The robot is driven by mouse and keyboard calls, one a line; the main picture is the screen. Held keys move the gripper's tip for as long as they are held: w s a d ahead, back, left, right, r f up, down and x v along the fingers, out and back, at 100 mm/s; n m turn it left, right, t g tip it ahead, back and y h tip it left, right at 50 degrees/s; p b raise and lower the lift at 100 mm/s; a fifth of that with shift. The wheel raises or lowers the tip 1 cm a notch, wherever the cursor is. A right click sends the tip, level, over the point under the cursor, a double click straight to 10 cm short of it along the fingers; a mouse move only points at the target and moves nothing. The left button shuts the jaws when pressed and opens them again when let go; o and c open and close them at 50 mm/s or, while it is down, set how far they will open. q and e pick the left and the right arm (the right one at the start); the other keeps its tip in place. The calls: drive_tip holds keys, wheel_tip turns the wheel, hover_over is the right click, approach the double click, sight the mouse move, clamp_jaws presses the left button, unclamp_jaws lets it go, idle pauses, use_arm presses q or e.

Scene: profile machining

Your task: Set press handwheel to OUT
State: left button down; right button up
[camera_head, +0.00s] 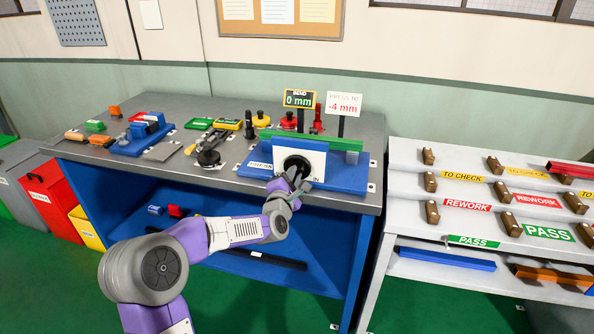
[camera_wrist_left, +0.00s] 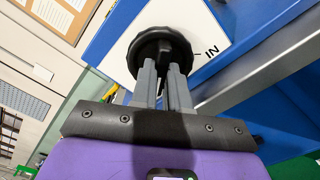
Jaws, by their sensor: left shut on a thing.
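The press (camera_head: 318,164) stands on the right part of the workbench, with a blue base, a white front plate and a green bar. Its black handwheel (camera_head: 296,166) is on the white plate, with the mark IN to its right. The handwheel also shows in the left wrist view (camera_wrist_left: 163,54). My left gripper (camera_head: 291,181) reaches it from the front; in the left wrist view its grey fingers (camera_wrist_left: 165,75) are shut on the handwheel's hub part. The fingers hide part of the wheel. The OUT mark is not visible. My right gripper is not in view.
A sign (camera_head: 299,99) reads 0 mm and a white card (camera_head: 343,104) reads -4 mm above the press. Other tools (camera_head: 209,146) stand left of it on the workbench (camera_head: 350,203). A sloped sorting rack (camera_head: 470,180) stands to the right.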

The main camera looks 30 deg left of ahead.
use_arm(q)
drive_tip(key=shift+n, duration=0.5)
drive_tip(key=shift+n, duration=0.3)
drive_tip(key=c, duration=1)
unclamp_jaws()
drive_tip(key=v, duration=0.7)
drive_tip(key=shift+f, duration=0.1)
